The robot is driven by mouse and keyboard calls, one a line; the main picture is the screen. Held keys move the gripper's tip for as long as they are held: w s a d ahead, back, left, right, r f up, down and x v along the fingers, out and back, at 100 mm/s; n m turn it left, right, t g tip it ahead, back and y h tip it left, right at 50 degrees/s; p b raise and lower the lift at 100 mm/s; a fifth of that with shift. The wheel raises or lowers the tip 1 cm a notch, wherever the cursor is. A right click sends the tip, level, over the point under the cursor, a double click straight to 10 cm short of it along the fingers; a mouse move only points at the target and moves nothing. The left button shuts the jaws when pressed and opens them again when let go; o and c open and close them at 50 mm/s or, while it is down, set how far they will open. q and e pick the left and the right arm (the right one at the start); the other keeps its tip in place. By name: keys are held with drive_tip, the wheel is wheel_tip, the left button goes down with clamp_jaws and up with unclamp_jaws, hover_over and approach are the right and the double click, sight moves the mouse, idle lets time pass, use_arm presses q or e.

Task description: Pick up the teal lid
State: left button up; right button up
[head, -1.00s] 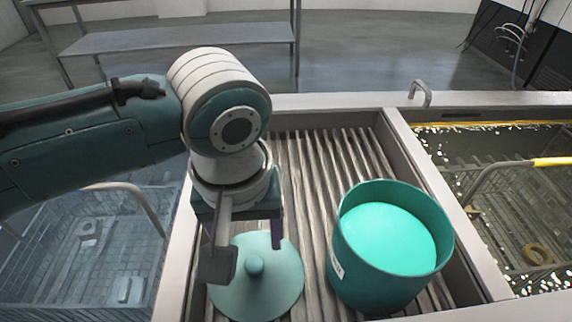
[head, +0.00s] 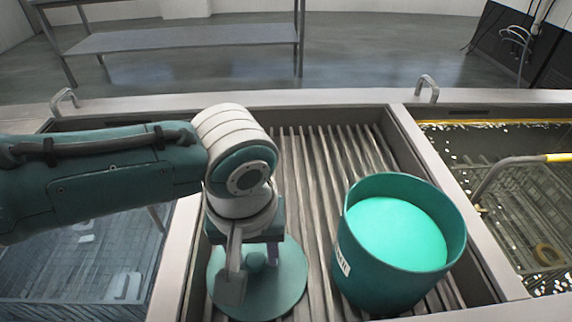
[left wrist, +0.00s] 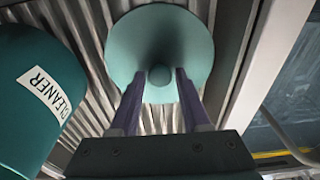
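The teal lid (head: 287,292) lies on the ribbed drain board, left of the teal bucket, with its round knob facing up. In the left wrist view the lid (left wrist: 128,38) shows with its knob (left wrist: 160,76) between my fingertips. My left gripper (head: 256,262) is over the lid, pointing down, and partly hides it in the head view. In the left wrist view its two fingers (left wrist: 160,78) are apart, one on each side of the knob, with a small gap visible. My right gripper is not in view.
An open teal bucket (head: 365,270) with bright teal contents stands right of the lid; it bears a CLEANER label (left wrist: 42,90). Wire baskets sit in tanks left and right (head: 525,215). The ribbed board (head: 300,160) is clear behind the lid.

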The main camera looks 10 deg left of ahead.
use_arm(q)
clamp_jaws()
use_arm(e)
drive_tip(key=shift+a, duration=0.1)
use_arm(q)
drive_tip(key=shift+r, duration=0.1)
